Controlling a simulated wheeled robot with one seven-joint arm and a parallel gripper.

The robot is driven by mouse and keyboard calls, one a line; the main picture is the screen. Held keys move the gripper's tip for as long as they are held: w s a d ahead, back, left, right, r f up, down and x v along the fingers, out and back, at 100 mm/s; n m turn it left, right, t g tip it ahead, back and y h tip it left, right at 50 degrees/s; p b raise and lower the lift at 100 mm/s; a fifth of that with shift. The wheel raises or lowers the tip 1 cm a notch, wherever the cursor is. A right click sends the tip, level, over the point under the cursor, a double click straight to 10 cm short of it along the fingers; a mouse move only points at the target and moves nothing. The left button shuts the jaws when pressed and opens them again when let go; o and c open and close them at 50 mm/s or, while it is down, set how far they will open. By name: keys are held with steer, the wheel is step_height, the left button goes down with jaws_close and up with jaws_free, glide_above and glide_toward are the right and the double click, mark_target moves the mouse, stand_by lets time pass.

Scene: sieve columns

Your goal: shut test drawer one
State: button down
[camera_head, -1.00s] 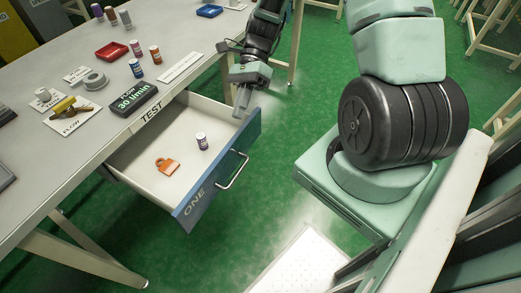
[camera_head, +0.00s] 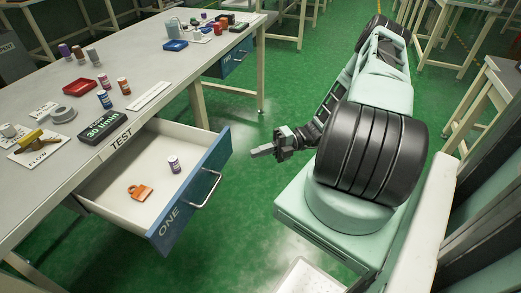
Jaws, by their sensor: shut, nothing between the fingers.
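Test drawer one (camera_head: 191,201) stands pulled out from the table. It has a blue front marked ONE and a silver bar handle (camera_head: 206,189). Inside lie an orange padlock-shaped piece (camera_head: 140,192) and a small purple bottle with a white cap (camera_head: 174,164). My gripper (camera_head: 254,153) is shut and empty. In the picture it is to the right of the drawer front and handle, apart from them, with its fingers pointing left.
The grey table (camera_head: 150,62) carries several bottles, a red tray (camera_head: 81,87), a black 30 l/min display (camera_head: 102,127) and a blue tray (camera_head: 175,45). Another blue drawer, TWO (camera_head: 236,59), is at the far end. Green floor is clear beyond my gripper.

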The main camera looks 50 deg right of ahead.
mark_target(215, 158)
steer(key=x, duration=0.2)
steer(key=w+x, duration=0.1)
steer(key=x, duration=0.2)
steer(key=d+x, duration=0.1)
steer(key=x, duration=0.2)
steer(key=shift+w+a+p, duration=0.25)
steer(key=shift+w+p, duration=0.1)
steer(key=shift+w, duration=0.2)
steer(key=shift+w+a, duration=0.15)
steer(key=shift+w, duration=0.35)
steer(key=w+a+b, duration=0.2)
steer(key=w, duration=0.6)
steer(key=w+a+b, duration=0.2)
steer(key=w+a, duration=0.1)
steer(key=w, duration=0.5)
steer(key=w+a+b, duration=0.2)
steer(key=w+a, duration=0.1)
steer(key=w, duration=0.6)
steer(key=shift+a+f+b, duration=0.1)
steer(key=shift+b, duration=0.2)
steer(key=shift+w+a, duration=0.1)
steer(key=shift+w, duration=0.45)
steer(key=shift+w+r, duration=0.1)
steer(key=shift+r, duration=0.15)
steer(key=shift+w+a+r, duration=0.1)
